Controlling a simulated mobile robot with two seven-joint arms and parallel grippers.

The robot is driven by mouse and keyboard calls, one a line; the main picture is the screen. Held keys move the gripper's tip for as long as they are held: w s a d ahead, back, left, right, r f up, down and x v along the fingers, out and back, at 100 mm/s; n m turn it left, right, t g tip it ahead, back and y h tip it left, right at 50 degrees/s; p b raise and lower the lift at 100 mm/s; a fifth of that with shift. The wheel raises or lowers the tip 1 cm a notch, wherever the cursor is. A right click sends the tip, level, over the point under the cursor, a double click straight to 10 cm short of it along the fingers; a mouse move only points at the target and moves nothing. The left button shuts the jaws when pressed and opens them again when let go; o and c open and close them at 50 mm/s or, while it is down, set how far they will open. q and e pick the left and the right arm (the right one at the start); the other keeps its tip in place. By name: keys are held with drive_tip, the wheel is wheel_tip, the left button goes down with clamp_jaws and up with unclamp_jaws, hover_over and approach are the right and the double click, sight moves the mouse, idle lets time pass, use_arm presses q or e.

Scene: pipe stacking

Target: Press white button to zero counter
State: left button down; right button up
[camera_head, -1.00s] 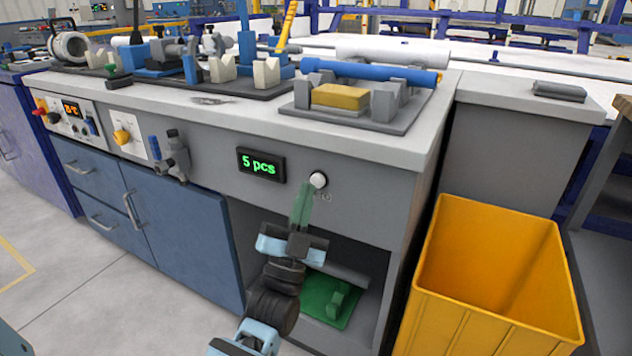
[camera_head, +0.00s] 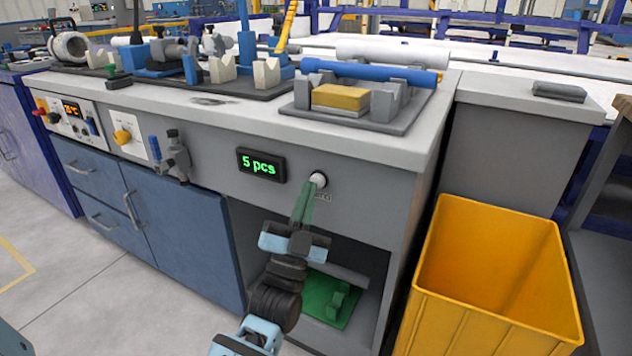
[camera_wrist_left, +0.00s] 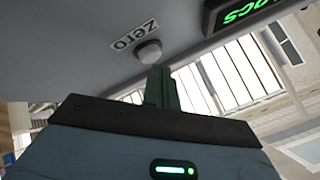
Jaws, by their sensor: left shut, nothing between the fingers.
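The white button (camera_head: 319,180) is on the grey front panel of the bench, right of the counter display (camera_head: 262,164), which reads "5 pcs" in green. My left gripper (camera_head: 308,190) is shut and empty, its green fingertips pointing up at the button. In the head view the tips overlap the button's lower left edge. In the left wrist view the button (camera_wrist_left: 149,51) sits beside a "Zero" label, just beyond the shut fingertips (camera_wrist_left: 160,70); I cannot tell whether they touch it. The display (camera_wrist_left: 240,10) is partly cut off there. My right gripper is not in view.
An open shelf with a green fixture (camera_head: 330,300) lies below the panel. A yellow bin (camera_head: 490,280) stands to the right. On the benchtop above, a blue pipe (camera_head: 370,72) rests on a grey fixture.

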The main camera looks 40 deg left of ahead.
use_arm(q)
drive_tip(key=shift+w, duration=0.1)
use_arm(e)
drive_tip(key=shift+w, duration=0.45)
use_arm(q)
drive_tip(key=shift+w+a, duration=0.15)
drive_tip(key=shift+w, duration=0.25)
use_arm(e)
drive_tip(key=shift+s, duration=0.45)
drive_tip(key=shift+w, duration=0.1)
use_arm(q)
drive_tip(key=shift+s+d+p, duration=0.2)
drive_tip(key=shift+s+p, duration=0.3)
drive_tip(key=shift+s, duration=0.35)
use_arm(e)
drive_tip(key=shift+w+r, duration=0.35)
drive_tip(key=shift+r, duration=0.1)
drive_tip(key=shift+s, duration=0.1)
